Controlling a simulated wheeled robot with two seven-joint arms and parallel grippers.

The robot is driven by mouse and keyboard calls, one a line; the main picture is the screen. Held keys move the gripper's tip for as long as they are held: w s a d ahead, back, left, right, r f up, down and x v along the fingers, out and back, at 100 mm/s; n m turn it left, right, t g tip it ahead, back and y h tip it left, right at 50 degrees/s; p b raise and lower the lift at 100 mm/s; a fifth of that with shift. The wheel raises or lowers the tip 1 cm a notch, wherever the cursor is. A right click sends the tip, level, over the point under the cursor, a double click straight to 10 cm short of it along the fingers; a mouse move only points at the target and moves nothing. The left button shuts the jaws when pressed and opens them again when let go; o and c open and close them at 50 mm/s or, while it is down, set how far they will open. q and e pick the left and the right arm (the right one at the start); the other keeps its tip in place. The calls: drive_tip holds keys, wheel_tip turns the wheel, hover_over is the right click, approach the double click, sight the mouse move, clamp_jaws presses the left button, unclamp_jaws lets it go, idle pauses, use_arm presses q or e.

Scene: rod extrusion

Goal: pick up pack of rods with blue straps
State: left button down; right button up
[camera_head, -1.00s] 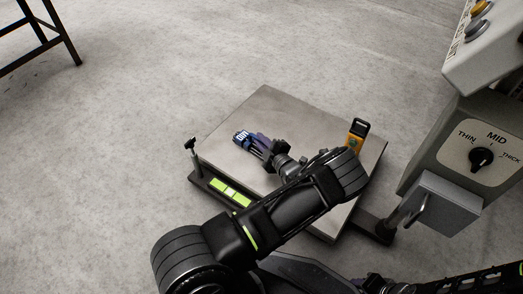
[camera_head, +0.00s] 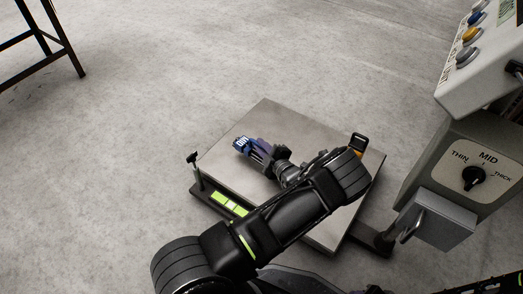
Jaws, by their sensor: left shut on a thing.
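A small pack of rods (camera_head: 243,145) with a dark blue strap bearing white lettering is at the left part of a grey metal platform (camera_head: 270,113). My left gripper (camera_head: 258,150) is shut on the pack, its fingers around the near end. Whether the pack touches the platform or is held just above it I cannot tell. My left arm covers the right and front part of the platform. The right gripper does not show.
A yellow and black object (camera_head: 358,142) stands at the platform's right, partly hidden by my arm. A grey machine with a THIN/MID/THICK dial (camera_head: 474,178) rises at the right. A dark-legged frame (camera_head: 62,45) stands at the upper left. The floor between is clear.

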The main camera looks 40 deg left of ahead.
use_arm(q)
wheel_tip(320, 180, up, 5)
drive_tip(key=shift+r+p, duration=0.15)
drive_tip(key=shift+p, duration=0.7)
